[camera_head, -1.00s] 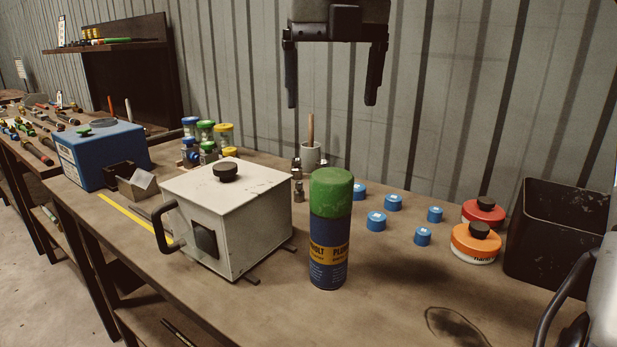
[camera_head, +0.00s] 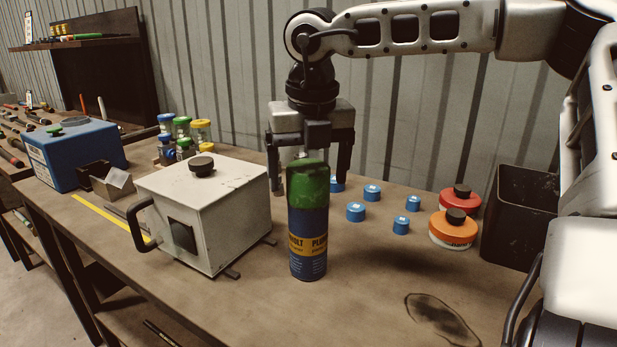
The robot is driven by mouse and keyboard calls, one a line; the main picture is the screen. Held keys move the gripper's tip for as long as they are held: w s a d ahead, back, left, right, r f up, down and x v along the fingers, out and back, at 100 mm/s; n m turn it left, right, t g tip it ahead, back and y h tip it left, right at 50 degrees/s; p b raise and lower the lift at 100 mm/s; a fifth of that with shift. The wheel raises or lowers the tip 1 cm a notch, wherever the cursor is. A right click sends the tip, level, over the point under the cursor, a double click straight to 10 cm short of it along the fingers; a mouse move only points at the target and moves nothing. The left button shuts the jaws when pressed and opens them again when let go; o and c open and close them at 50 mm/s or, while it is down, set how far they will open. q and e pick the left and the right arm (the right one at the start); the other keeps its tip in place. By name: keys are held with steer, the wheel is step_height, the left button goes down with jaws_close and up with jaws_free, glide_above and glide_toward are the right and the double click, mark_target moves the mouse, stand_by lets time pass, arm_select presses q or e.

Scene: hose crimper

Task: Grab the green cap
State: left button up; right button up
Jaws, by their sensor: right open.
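The green cap (camera_head: 308,184) sits on top of an upright blue spray can (camera_head: 308,240) with a yellow band, standing on the workbench. My right gripper (camera_head: 309,188) points down at the can's top, its arm coming in from the right. Its two fingers are open, one to the left of the cap and one to the right. I cannot tell whether the fingers touch the cap; they look slightly behind it. My left gripper is not in view.
A white box (camera_head: 225,215) with a black handle stands left of the can. Several small blue caps (camera_head: 355,212), an orange container (camera_head: 450,232), a red container (camera_head: 453,200) and a black bin (camera_head: 520,215) are to the right. The bench front right of the can is mostly clear.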

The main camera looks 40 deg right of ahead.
steer(key=shift+w+f, duration=0.1)
steer(key=shift+f, duration=0.55)
steer(key=c, duration=1.1)
steer(key=shift+o, duration=0.2)
steer(key=shift+r, duration=0.1)
